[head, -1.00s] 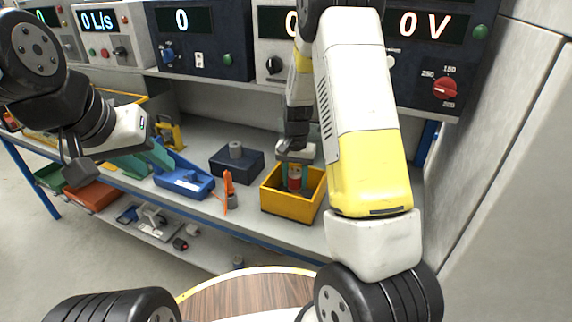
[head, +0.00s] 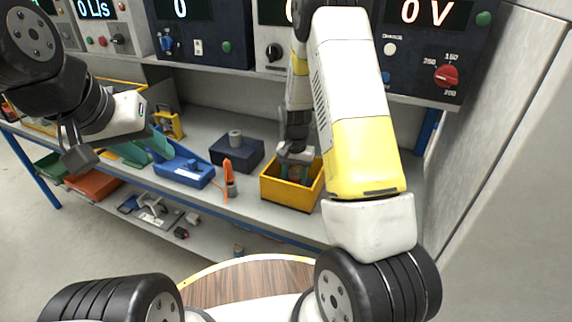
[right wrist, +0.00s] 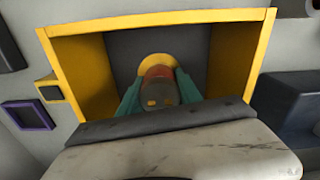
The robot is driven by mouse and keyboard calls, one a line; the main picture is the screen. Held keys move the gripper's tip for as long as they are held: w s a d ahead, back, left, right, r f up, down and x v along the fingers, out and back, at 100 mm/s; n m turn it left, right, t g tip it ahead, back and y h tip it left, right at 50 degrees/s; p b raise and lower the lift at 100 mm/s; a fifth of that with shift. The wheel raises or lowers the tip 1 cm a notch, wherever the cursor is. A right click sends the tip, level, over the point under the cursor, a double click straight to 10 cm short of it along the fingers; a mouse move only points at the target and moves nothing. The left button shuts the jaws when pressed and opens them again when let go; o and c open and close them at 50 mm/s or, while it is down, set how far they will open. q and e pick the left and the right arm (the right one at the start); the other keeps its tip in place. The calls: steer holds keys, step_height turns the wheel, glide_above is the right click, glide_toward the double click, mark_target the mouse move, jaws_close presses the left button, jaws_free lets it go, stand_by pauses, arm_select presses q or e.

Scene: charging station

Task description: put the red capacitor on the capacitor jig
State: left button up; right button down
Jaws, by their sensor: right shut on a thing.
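The red capacitor (right wrist: 158,72) shows in the right wrist view inside the yellow bin (right wrist: 160,18), with a grey end towards the camera. My right gripper (right wrist: 157,95) is shut on it, one teal finger on each side. In the head view my right gripper (head: 292,172) reaches down into the same yellow bin (head: 286,198), and the capacitor is mostly hidden there. A dark blue block (head: 226,155) with a grey cylinder on top stands left of the bin; I cannot tell if it is the capacitor jig.
A blue fixture (head: 185,173) is further left. Meter boxes (head: 205,42) line the shelf above. A grey wall (head: 500,170) closes the right side.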

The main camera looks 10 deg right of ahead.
mark_target(295, 171)
steer(key=c, duration=0.7)
jaws_free()
steer(key=shift+c, duration=0.2)
step_height(295, 171, up, 8)
steer(key=shift+f, duration=0.1)
steer(key=s+a+r+n+t+y, duration=0.1)
steer(key=s+r, duration=0.3)
steer(key=r, duration=0.4)
steer(key=s+r+n+t+y, duration=0.1)
steer(key=s+r+t, duration=0.1)
steer(key=s+r, duration=0.5)
steer(key=s+a+r+n+t, duration=0.1)
steer(key=s+r+n+t, duration=0.2)
steer(key=s+r, duration=0.6)
steer(key=s, duration=0.4)
steer(key=shift+s+r+n, duration=0.15)
steer(key=shift+n, duration=0.15)
